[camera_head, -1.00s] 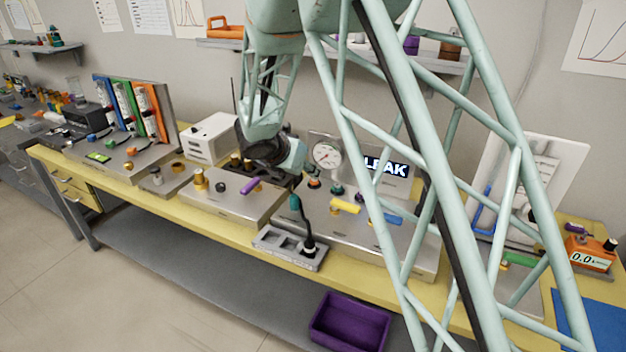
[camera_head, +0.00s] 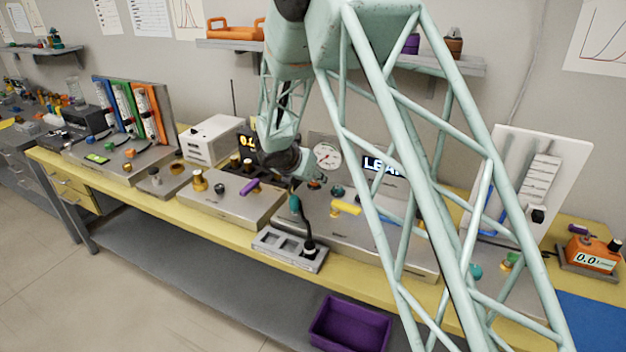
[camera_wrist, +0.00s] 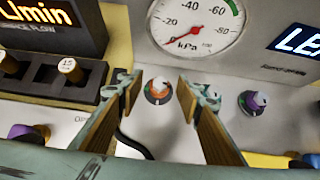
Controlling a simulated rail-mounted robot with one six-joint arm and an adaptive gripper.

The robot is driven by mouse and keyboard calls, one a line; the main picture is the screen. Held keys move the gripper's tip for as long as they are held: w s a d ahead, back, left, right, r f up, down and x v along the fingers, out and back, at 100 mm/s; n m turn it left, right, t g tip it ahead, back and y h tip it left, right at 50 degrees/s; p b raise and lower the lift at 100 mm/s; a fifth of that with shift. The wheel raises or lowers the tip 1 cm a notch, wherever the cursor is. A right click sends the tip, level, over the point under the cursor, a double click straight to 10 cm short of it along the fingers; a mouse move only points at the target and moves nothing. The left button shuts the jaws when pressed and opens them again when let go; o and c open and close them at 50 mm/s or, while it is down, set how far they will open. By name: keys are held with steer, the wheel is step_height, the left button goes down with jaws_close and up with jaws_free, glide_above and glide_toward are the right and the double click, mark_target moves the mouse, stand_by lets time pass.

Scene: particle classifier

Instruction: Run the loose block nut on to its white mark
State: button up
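In the wrist view an orange nut with a pale top (camera_wrist: 158,89) sits on a dark round base on the grey block (camera_wrist: 185,145). A second fitting, purple on a dark ring (camera_wrist: 253,102), stands to its right. I cannot tell which is the loose one, and I cannot make out a white mark clearly. My gripper (camera_wrist: 159,93) is open, one finger on each side of the orange nut in the picture, with visible gaps. Contact and height are unclear. In the head view my arm's end hangs over the block's left back part, its fingers hardly visible.
A pressure gauge (camera_wrist: 195,22) and a lit LEAK display (camera_wrist: 296,38) stand behind the block. A dark rack with brass-coloured knobs (camera_wrist: 70,70) is left of the fingers. A black cable (camera_wrist: 132,144) runs below. A yellow handle (camera_head: 345,208) lies nearer the block's front.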

steer(key=shift+c, duration=0.2)
steer(key=c, duration=0.8)
steer(key=shift+c, duration=0.2)
steer(key=shift+a+r+m+h+p, duration=0.15)
steer(key=shift+m+h+p, duration=0.35)
steer(key=shift+p, duration=0.8)
steer(key=shift+m+g+p, duration=0.4)
steer(key=shift+m+p, duration=0.1)
steer(key=shift+p, duration=0.2)
steer(key=m+g+h+p, duration=0.1)
steer(key=p, duration=0.1)
steer(key=m+h+p, duration=0.1)
steer(key=m+p, duration=0.1)
steer(key=p, duration=0.1)
steer(key=shift+w+a+m+g, duration=0.1)
steer(key=shift+w+m+g, duration=0.1)
steer(key=shift+m+g, duration=0.15)
steer(key=shift+w+a+m+g+h+p, duration=0.1)
steer(key=shift+w+m+g+h+p, duration=0.05)
steer(key=shift+m+g+h+p, duration=1.15)
steer(key=shift+w+m+g+p, duration=0.1)
steer(key=shift+m+g+p, duration=0.3)
steer(key=shift+m+g, duration=0.55)
steer(key=shift+w+m+g+p, duration=0.1)
steer(key=shift+m+g+p, duration=0.3)
steer(key=shift+m, duration=1.2)
